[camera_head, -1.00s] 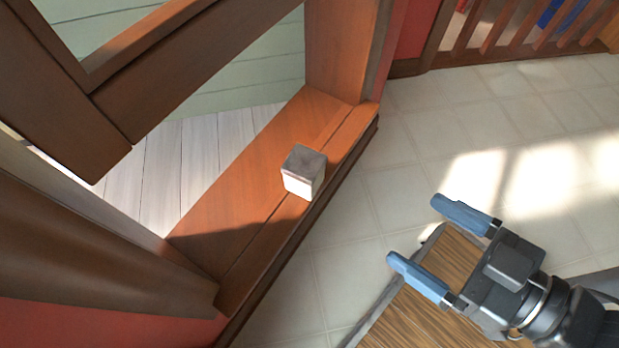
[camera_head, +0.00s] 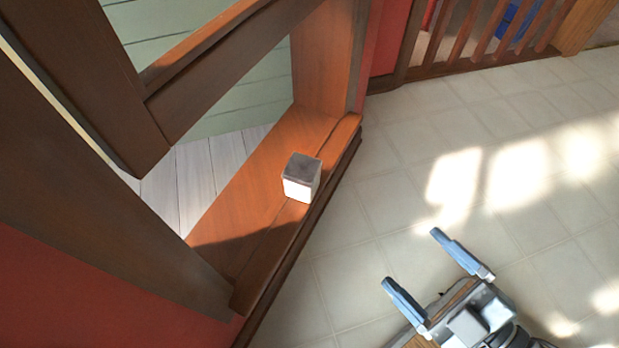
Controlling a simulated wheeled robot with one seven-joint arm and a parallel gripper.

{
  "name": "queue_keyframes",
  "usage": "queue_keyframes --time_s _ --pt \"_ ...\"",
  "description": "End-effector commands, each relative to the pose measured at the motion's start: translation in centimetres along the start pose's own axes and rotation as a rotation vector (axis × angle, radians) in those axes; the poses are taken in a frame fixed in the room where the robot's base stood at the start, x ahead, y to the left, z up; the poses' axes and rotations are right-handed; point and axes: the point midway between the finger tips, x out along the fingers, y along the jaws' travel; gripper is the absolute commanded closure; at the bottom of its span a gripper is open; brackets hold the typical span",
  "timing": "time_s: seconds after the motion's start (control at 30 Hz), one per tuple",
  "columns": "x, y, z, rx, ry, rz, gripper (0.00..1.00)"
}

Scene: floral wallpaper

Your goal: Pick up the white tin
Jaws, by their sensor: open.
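The white tin (camera_head: 299,188) is a small box with white sides and a grey-brown top. It stands upright on the orange-brown wooden window sill (camera_head: 262,196), near the sill's front edge. My gripper (camera_head: 411,258) is at the lower right, over the tiled floor in the picture. Its two blue fingers are spread apart with nothing between them. It is clear of the tin, to the right of it and lower in the picture.
A dark window sash (camera_head: 208,75) hangs above and left of the tin. The sill's side frame (camera_head: 326,60) rises behind it. A slatted wooden railing (camera_head: 478,38) stands at the back right. The tiled floor (camera_head: 380,190) is open.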

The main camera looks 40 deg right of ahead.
Motion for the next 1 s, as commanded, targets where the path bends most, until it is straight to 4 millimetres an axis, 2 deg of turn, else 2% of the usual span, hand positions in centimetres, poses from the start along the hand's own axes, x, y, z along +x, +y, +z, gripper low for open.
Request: queue_keyframes --time_s 0.27,0.37,0.47,0.8,1.0 --pt "3.1 -0.3 0.9 -0.376 0.087 0.040 0.06" --pt "4.8 -0.6 1.4 -0.565 0.127 0.061 0.06" --pt "7.2 -0.9 2.0 -0.812 0.179 0.089 0.06" --pt "17.2 -2.0 5.0 -1.759 0.405 0.208 0.06" --pt "22.1 -2.0 6.6 -2.179 0.553 0.289 0.06"
